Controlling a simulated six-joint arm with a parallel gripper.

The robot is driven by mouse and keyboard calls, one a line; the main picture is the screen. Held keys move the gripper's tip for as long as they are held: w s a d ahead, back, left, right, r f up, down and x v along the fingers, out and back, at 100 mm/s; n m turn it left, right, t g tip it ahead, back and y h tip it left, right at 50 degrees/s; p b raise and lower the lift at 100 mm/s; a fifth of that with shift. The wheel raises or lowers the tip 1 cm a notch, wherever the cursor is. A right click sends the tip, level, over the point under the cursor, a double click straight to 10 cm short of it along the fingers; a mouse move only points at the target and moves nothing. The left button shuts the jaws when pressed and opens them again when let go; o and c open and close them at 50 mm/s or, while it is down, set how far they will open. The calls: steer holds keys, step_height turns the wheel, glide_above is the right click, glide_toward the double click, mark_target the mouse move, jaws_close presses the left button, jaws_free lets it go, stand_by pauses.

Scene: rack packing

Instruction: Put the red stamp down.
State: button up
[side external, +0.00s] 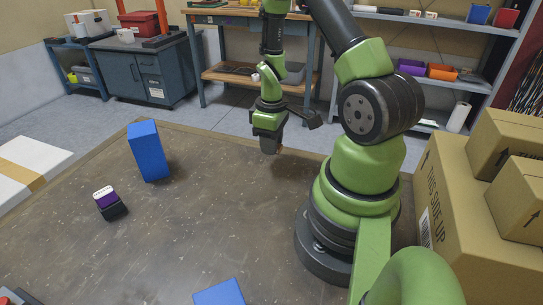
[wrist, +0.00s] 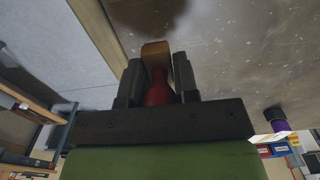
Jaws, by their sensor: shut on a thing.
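My gripper (side external: 270,146) is near the far edge of the brown table, pointing down. In the wrist view my gripper (wrist: 158,85) is shut on the red stamp (wrist: 158,90), its red handle between the two dark fingers. The stamp's tan base (wrist: 156,49) sticks out past the fingertips. In the side view the stamp is mostly hidden by the gripper. I cannot tell whether its base touches the table.
The brown table (side external: 215,225) has clear room around its middle. Another blue block (side external: 220,293) is at the front. Cardboard boxes (side external: 470,220) stand at right.

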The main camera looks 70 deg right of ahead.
mark_target(272, 165)
steer(key=shift+f, duration=2.15)
steer(key=o, duration=0.9)
steer(key=shift+r, duration=0.1)
step_height(272, 165, up, 12)
steer(key=s+a+r+m+t, duration=0.1)
steer(key=a+r+t, duration=0.1)
steer(key=a+r, duration=0.4)
steer(key=s+a+r+m+t+y, duration=0.1)
steer(key=s+a+r+t, duration=0.1)
steer(key=a+r, duration=0.4)
steer(key=s+a+r+m+t+y, duration=0.1)
steer(key=s+a+r+m+t, duration=0.1)
steer(key=a+r, duration=0.4)
steer(key=shift+s+a+r+t, duration=0.15)
steer(key=shift+a+r+t, duration=0.2)
steer(key=shift+t, duration=0.25)
